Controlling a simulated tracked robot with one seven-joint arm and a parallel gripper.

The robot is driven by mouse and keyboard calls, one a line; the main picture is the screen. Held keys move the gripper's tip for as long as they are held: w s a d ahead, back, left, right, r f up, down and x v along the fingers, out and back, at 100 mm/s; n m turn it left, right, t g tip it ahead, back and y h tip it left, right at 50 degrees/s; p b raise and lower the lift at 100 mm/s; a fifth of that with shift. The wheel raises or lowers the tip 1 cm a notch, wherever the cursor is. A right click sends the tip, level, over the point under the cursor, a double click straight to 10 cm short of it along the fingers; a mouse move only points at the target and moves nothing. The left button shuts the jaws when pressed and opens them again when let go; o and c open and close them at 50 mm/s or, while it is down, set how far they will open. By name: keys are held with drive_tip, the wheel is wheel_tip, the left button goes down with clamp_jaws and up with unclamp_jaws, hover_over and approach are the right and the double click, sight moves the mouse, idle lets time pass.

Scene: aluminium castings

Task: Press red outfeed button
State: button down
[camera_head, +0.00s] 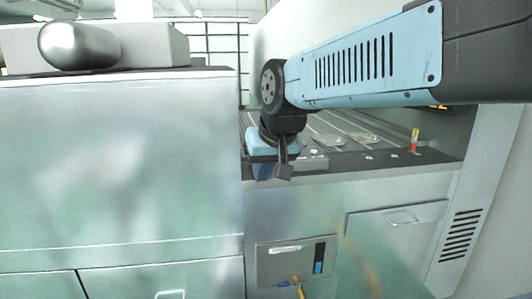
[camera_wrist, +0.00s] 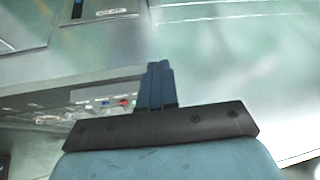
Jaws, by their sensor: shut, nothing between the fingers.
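The red button (camera_wrist: 124,103) shows small in the wrist view, on a strip of controls, just left of my fingers. I cannot make out the red button in the head view. My gripper (camera_head: 284,172) hangs at the front edge of the machine bed in the head view, pointing down. In the wrist view my gripper's fingers (camera_wrist: 159,66) are shut together and empty. They appear apart from the button, though the exact gap cannot be told.
A large metal cabinet (camera_head: 120,170) stands close on the left, with a rounded casting (camera_head: 80,45) on top. A small red and yellow post (camera_head: 414,140) rises at the bed's right. A lower panel (camera_head: 290,263) has a blue gauge. The floor is hidden.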

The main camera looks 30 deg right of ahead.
drive_tip(key=w+d+r+m+t+h, duration=0.1)
drive_tip(key=w+d+m, duration=0.4)
drive_tip(key=w+d, duration=0.5)
drive_tip(key=w+d+r+m+t+h, duration=0.1)
drive_tip(key=w+d+r+m, duration=0.2)
drive_tip(key=w+d, duration=0.7)
drive_tip(key=w+m, duration=0.1)
drive_tip(key=w, duration=0.7)
drive_tip(key=shift+d+m+t, duration=0.2)
drive_tip(key=shift+m+t, duration=0.2)
drive_tip(key=shift+r, duration=0.1)
drive_tip(key=shift+f, duration=4.4)
drive_tip(key=shift+w+f, duration=0.1)
drive_tip(key=shift+f, duration=0.7)
drive_tip(key=shift+r, duration=0.9)
drive_tip(key=shift+r, duration=0.1)
